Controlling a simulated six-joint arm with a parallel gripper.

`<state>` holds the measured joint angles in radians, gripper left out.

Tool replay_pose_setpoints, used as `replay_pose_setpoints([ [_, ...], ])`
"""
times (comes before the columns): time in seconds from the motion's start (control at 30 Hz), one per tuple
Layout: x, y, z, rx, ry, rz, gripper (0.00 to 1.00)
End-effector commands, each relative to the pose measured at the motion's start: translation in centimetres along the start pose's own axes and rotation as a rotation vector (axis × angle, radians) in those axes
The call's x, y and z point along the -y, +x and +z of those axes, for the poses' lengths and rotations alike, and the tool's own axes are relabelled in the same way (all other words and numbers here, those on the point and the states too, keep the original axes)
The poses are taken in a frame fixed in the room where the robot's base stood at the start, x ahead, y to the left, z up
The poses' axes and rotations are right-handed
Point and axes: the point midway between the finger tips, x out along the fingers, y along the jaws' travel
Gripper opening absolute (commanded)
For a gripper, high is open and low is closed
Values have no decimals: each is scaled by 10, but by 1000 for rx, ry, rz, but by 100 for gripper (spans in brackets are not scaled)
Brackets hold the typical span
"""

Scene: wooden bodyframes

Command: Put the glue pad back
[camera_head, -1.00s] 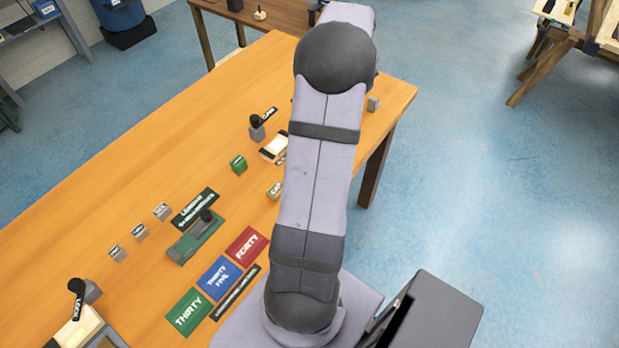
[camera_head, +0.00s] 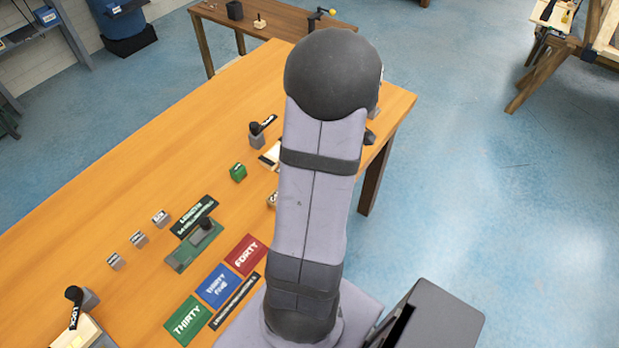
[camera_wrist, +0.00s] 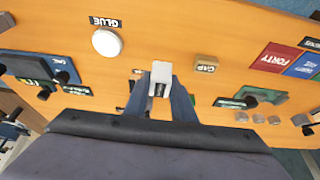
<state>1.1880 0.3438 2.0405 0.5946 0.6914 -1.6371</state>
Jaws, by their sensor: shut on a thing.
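In the wrist view my gripper (camera_wrist: 161,95) is shut on a pale grey-white block (camera_wrist: 161,72), with a dark part between the fingers. I cannot tell for sure that this block is the glue pad. A white round disc (camera_wrist: 107,42) lies on the orange table beside the black GLUE label (camera_wrist: 105,22), ahead and to the left of my gripper. The held block is apart from the disc. In the head view my arm hides my gripper and the disc.
A small tan block (camera_wrist: 206,64) stands right of my gripper. Red (camera_head: 245,254), blue (camera_head: 218,285) and green (camera_head: 186,320) cards lie near the table's front, by a green gauge (camera_head: 195,246). Bare table (camera_head: 110,205) lies left.

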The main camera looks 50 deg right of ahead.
Motion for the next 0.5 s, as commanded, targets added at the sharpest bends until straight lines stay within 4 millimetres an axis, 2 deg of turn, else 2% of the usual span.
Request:
replay_pose_setpoints([
  [0.3, 1, 40, 18, 3, 1, -4, 2],
  [0.5, 0, 47, 20, 0, -1, -1, 2],
])
